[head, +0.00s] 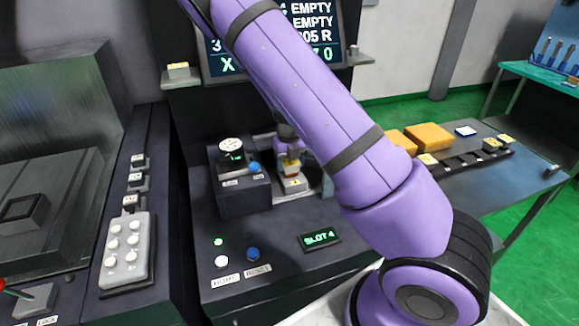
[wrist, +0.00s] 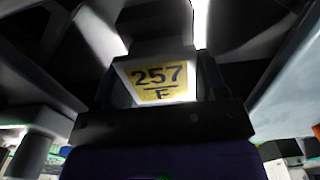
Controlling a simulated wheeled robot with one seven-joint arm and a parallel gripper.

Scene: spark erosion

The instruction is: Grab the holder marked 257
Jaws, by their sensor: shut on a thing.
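The holder marked 257 (wrist: 160,82) fills the middle of the wrist view. Its yellow label reads "257" over a line and "F". My gripper is shut on it; dark finger parts show at both sides of the label. In the head view my gripper (head: 289,150) is at the machine's recessed bay, partly hidden behind my purple arm.
A green display reads "SLOT 4" (head: 320,238). A screen (head: 322,30) hangs above. Orange boxes (head: 428,137) and a dark rack with yellow-tagged pieces (head: 470,160) are on the bench at right.

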